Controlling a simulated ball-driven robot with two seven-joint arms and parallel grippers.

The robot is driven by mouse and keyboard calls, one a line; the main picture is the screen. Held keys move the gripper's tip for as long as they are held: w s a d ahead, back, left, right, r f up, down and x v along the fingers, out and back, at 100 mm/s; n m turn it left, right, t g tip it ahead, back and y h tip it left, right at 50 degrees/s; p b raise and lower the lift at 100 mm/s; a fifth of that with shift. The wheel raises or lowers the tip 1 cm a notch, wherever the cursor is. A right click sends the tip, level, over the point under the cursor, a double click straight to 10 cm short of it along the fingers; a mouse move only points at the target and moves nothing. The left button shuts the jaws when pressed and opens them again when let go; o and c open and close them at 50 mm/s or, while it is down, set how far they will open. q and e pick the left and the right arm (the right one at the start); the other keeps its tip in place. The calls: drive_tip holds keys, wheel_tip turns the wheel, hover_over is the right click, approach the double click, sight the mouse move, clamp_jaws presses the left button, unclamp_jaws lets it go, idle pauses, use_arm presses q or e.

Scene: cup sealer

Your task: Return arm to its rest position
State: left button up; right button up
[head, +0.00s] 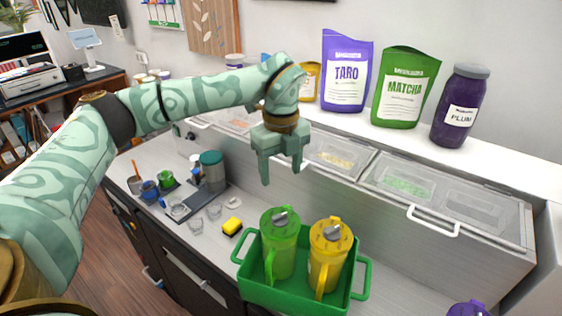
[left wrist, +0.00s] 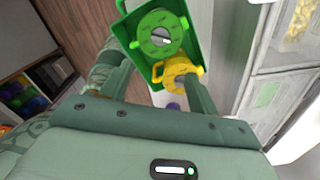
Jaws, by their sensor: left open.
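My left gripper (head: 281,163) is open and empty. It points down above the counter, behind and above the green tray (head: 266,291). The tray holds a green pitcher (head: 281,246) and a yellow pitcher (head: 328,258), both upright, and the fingertips are clear of them in the head view. The left wrist view looks down past the two fingers at the green pitcher lid (left wrist: 158,35) and the yellow pitcher lid (left wrist: 180,76). My left arm reaches in from the left across the head view. My right gripper is not in either view.
A topping unit with clear lids and a white handle (head: 433,222) stands behind the tray. Taro (head: 345,72) and matcha (head: 404,88) bags and a plum jar (head: 460,107) stand on its shelf.

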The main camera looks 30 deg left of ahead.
use_arm(q)
wheel_tip(320, 180, up, 3)
drive_tip(key=shift+f, duration=0.2)
idle(0.4)
